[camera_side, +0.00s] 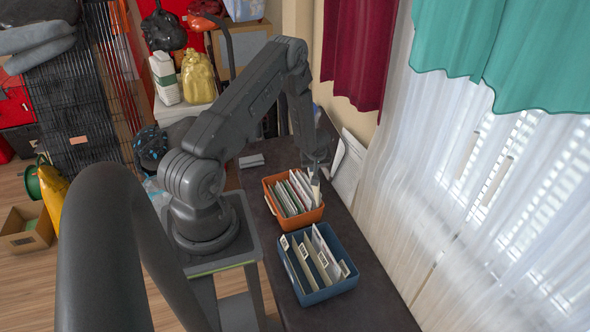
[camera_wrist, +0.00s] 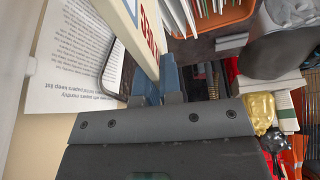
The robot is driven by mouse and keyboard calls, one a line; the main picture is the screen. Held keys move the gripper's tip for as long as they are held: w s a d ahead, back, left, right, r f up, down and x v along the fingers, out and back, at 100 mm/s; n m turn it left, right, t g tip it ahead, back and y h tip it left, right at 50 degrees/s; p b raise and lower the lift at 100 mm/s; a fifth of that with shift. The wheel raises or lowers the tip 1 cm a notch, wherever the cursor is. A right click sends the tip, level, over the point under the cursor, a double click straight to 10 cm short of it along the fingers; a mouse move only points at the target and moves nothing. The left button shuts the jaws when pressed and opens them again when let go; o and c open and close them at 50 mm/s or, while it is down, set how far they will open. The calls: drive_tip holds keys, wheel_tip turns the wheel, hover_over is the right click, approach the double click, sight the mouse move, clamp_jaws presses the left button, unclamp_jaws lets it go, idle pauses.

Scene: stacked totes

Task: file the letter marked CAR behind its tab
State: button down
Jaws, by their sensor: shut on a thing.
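My gripper (camera_side: 317,163) hangs over the right back part of the orange tote (camera_side: 300,220). It is shut on a pale letter (camera_side: 315,186), which hangs down from the jaws at the tote. In the wrist view my gripper (camera_wrist: 160,86) grips the cream letter (camera_wrist: 128,18), which has red print that I cannot read surely. The orange tote holds several upright letters (camera_side: 287,196). The blue tote (camera_side: 332,291) stands in front of it with several upright cream dividers (camera_side: 302,264). Their tabs are dark-marked and too small to read.
Both totes stand on a dark bench (camera_side: 385,315). A printed sheet (camera_wrist: 75,50) lies beside the gripper in the wrist view. White papers (camera_side: 348,168) lean at the wall behind the orange tote. A curtained window (camera_side: 480,200) is on the right.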

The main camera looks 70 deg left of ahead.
drive_tip(key=w+d+r+m+t+h, duration=0.1)
drive_tip(key=w+d+r+m, duration=0.2)
drive_tip(key=d, duration=0.4)
drive_tip(key=w+d+r+m+t, duration=0.1)
drive_tip(key=w+d+r+m, duration=0.1)
drive_tip(key=d+r, duration=0.35)
drive_tip(key=w+d+r+m+t+h, duration=0.1)
drive_tip(key=w+d+r+m, duration=0.15)
drive_tip(key=d, duration=0.55)
drive_tip(key=s+d+r+m+h, duration=0.1)
drive_tip(key=s+d+r+m, duration=0.25)
drive_tip(key=d, duration=0.65)
drive_tip(key=s+d+r+m+h, duration=0.1)
drive_tip(key=s+d+r+m, duration=0.25)
drive_tip(key=d, duration=0.55)
drive_tip(key=s+a+f+n+g+y, duration=0.4)
drive_tip(key=s+a+f+n, duration=1.05)
drive_tip(key=f+n, duration=0.25)
wheel_tip(320, 180, down, 12)
drive_tip(key=shift+w+a, duration=0.4)
drive_tip(key=shift+a, duration=0.05)
drive_tip(key=shift+r, duration=0.1)
